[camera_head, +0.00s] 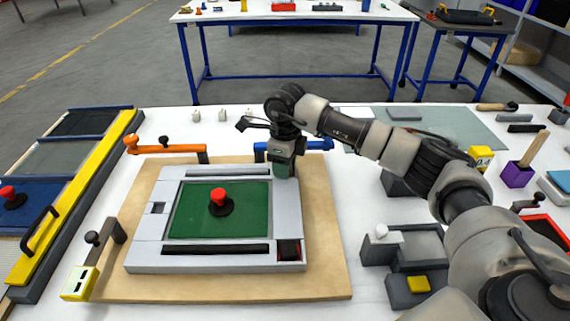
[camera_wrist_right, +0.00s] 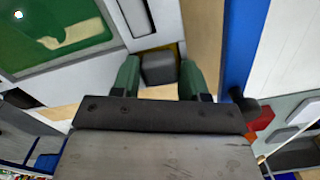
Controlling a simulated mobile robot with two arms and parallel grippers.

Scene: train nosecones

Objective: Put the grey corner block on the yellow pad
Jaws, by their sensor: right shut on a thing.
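The grey corner block (camera_wrist_right: 158,67) sits between the green fingertips of my right gripper (camera_wrist_right: 158,78) in the right wrist view. In the head view my right gripper (camera_head: 284,168) is low over the upper right corner of the pale grey frame (camera_head: 222,177), and its fingers hide the block. A thin strip of the yellow pad (camera_wrist_right: 182,48) shows beside the block in the wrist view; the block and gripper cover the rest. I cannot tell whether the block touches the pad. My left gripper is not in view.
The frame holds a green plate with a red knob (camera_head: 219,197) and lies on a wooden board (camera_head: 325,230). A blue handle clamp (camera_head: 315,145) is close behind my right gripper. An orange clamp (camera_head: 165,149) stands at the back left. Grey blocks (camera_head: 408,290) stand at right.

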